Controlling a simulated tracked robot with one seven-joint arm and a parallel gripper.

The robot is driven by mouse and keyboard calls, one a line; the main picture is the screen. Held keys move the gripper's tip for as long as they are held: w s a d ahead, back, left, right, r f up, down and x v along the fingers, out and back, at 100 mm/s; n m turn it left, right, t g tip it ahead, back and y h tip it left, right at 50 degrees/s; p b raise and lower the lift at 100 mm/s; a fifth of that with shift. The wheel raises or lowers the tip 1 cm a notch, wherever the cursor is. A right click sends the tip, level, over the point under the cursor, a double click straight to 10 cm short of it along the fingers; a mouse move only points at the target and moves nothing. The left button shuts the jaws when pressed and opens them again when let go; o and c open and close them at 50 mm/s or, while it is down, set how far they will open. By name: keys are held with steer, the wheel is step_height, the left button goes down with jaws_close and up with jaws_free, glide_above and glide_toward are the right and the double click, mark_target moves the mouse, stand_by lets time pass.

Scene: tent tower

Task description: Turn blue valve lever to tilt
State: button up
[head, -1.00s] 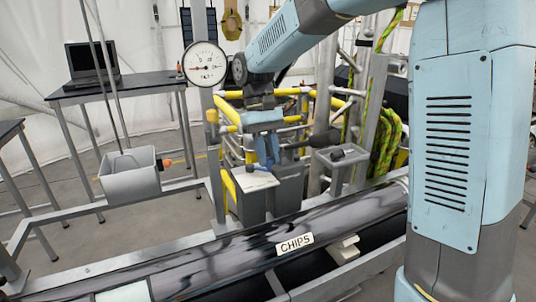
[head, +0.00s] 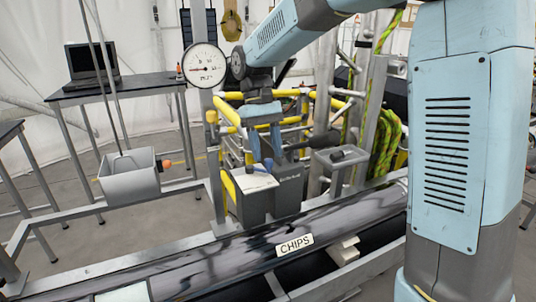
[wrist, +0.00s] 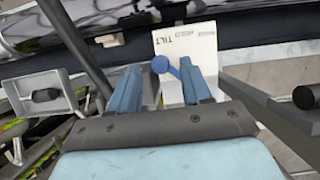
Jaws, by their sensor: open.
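The blue valve lever (wrist: 160,64) has a round knob and a short arm. In the wrist view it lies between the two blue fingers of my gripper (wrist: 160,68), which are open; its arm runs toward the right finger. I cannot tell whether it touches that finger. Beside it is a white plate lettered TILT (wrist: 184,42). In the head view the lever (head: 250,168) shows small and blue at the top of a grey box (head: 255,203), just below and left of my gripper (head: 262,152). The lever's pivot is partly hidden.
A round gauge (head: 204,64) stands left of my arm. Yellow pipes (head: 228,112) and grey tubes crowd behind the gripper. A grey joystick box (head: 342,158) is to the right, another grey box (head: 130,178) to the left. A dark pipe labelled CHIPS (head: 294,245) runs in front.

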steer(key=v, duration=1.2)
steer(key=s+d+m+t+y, duration=0.1)
steer(key=s+d+t, duration=0.1)
steer(key=s+d, duration=0.45)
steer(key=s+d+m+t+y, duration=0.1)
steer(key=s+d+m+t, duration=0.15)
steer(key=d, duration=0.75)
steer(key=s+d+f+t, duration=0.2)
steer(key=s+d+f, duration=0.1)
steer(key=s, duration=0.3)
steer(key=s+d+f+m+t, duration=0.1)
steer(key=s+d+f+t, duration=0.2)
steer(key=s, duration=0.4)
steer(key=shift+d+f, duration=0.15)
steer(key=shift+f, duration=0.4)
